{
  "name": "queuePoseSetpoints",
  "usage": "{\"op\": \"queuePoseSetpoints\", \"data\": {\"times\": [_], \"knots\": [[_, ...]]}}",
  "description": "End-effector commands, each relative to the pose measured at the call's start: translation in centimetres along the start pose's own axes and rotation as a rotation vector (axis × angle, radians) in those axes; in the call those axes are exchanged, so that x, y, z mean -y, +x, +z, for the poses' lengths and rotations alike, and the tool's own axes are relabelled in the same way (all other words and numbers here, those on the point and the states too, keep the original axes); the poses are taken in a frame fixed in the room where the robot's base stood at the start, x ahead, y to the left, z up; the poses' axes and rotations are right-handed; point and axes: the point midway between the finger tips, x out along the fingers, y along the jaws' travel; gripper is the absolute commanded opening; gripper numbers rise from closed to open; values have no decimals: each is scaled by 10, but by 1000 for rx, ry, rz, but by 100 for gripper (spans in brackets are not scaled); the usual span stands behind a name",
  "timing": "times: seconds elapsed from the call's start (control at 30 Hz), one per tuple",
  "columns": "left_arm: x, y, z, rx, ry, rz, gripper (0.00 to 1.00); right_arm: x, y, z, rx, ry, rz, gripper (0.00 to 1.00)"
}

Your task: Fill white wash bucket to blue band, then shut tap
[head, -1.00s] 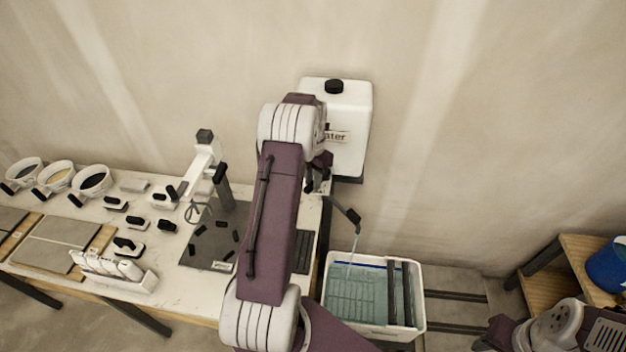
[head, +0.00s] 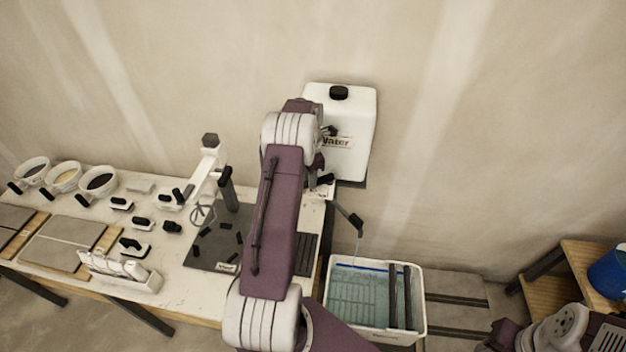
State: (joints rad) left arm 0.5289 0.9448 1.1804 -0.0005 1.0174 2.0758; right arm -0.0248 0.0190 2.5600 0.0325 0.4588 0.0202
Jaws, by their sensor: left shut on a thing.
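The white wash bucket (head: 423,312) stands on the floor right of the bench, holding clear water (head: 358,298). Its blue band (head: 362,267) shows along the inner back wall, with the water surface close to it; I cannot tell the exact gap. The white water tank (head: 352,112) is at the wall above. Its dark spout (head: 350,217) points over the bucket, and a thin, short trace of water shows under its tip. My left gripper (head: 327,181) is shut at the tap below the tank, mostly hidden by my own arm. My right gripper is not visible; only its arm shows lower right.
Dark bars (head: 401,290) lie across the bucket's right part. The bench (head: 190,265) at left carries tools, tiles and several round tubs. A wooden shelf (head: 580,262) with a blue bucket (head: 607,272) stands at right. Dark rails run on the floor right of the wash bucket.

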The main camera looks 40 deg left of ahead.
Motion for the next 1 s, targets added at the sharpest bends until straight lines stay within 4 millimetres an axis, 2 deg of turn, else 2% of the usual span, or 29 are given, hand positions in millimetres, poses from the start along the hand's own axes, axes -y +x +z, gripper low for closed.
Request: {"op": "queuePoseSetpoints", "data": {"times": [0.43, 1.0], "knots": [[-18, -2, 3, 4, 240, 6, 0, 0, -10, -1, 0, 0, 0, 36], [-21, -2, 4, 3, 288, 5, 0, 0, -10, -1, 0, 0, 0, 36]]}}
